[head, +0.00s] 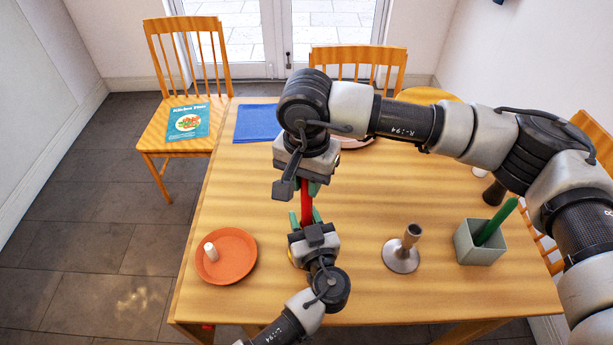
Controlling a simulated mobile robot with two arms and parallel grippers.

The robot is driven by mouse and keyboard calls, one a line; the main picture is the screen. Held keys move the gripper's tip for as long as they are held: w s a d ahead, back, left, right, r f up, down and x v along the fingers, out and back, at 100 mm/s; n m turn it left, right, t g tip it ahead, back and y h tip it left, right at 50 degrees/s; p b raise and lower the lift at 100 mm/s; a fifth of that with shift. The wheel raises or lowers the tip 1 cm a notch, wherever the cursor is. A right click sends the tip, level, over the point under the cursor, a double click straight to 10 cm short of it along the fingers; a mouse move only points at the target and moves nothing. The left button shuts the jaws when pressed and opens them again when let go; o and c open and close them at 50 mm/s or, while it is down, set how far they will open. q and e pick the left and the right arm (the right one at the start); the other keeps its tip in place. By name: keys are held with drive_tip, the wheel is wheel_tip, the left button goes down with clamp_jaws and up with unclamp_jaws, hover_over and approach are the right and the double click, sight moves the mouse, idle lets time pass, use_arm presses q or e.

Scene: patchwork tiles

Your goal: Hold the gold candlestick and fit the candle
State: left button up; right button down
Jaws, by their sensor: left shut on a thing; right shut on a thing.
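A red candle (306,206) hangs upright below my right gripper (312,187), which is shut on its upper part. My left gripper (304,218) is just below, its green fingertips on either side of the candle's lower end. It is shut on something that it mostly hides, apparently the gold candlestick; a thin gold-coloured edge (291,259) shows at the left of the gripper. The candlestick's socket is hidden, so I cannot tell whether the candle's lower end is in it or above it.
A silver candlestick (402,257) stands right of my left gripper. A grey-green box (480,251) holds a green candle (496,222). An orange plate (232,269) bears a short white candle (211,251). A blue cloth (256,122) lies at the back left. The left middle table is clear.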

drive_tip(key=shift+f, duration=0.3)
idle(0.4)
drive_tip(key=c, duration=0.9)
unclamp_jaws()
wheel_tip(320, 180, up, 12)
drive_tip(key=shift+r, duration=0.1)
drive_tip(key=shift+r, duration=0.45)
wheel_tip(320, 180, up, 6)
drive_tip(key=s+d, duration=0.6)
drive_tip(key=d, duration=0.6)
